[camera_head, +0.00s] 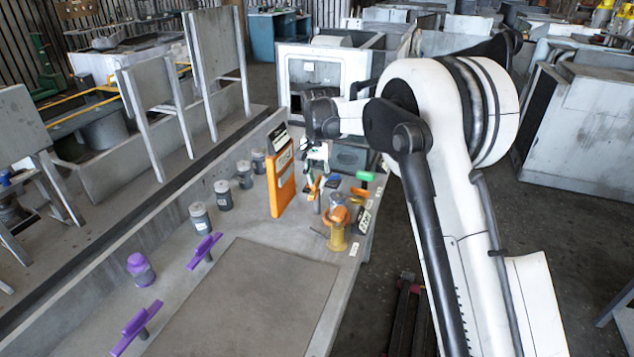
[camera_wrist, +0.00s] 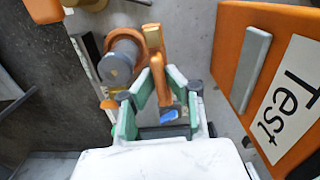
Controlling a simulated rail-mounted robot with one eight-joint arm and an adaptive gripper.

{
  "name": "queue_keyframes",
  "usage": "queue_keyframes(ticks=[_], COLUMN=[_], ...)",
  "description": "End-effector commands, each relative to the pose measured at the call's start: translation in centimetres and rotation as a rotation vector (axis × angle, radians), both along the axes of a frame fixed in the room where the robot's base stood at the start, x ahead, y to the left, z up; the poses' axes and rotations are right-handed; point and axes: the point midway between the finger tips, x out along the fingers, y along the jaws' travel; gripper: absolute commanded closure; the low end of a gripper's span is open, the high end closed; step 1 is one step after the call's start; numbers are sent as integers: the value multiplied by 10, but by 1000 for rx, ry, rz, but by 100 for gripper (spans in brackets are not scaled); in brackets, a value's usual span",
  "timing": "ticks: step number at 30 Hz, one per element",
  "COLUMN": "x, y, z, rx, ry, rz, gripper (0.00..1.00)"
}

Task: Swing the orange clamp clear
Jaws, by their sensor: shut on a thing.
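The orange clamp (camera_wrist: 153,42) shows in the wrist view as an upright orange bar beside an orange ring and a grey cylinder (camera_wrist: 117,68). My gripper (camera_wrist: 158,78) has green-padded fingers closed on the lower part of this bar. In the head view my gripper (camera_head: 316,168) points down at the far end of the bench, behind an orange and yellow assembly (camera_head: 337,238). The exact contact between the fingers and the bar is partly hidden in the head view.
A large orange panel labelled "Test" (camera_wrist: 262,62) stands close to the right of my gripper; it also shows in the head view (camera_head: 281,188). Several grey canisters (camera_head: 200,218) line the bench. Purple handles (camera_head: 204,250) lie nearer. A flat plate (camera_head: 240,305) has clear space.

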Motion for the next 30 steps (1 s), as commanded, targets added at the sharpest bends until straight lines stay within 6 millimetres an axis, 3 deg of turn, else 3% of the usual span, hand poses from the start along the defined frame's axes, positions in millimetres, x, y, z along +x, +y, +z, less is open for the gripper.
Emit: queue_keyframes(ticks=[18, 19, 22, 30], x=[0, 0, 0, 0], y=[0, 0, 0, 0], z=[1, 1, 1, 1], rx=[1, 1, 1, 0], ry=[-1, -1, -1, 0], rz=[-42, -42, -42, -42], gripper=[100, 86, 73, 71])
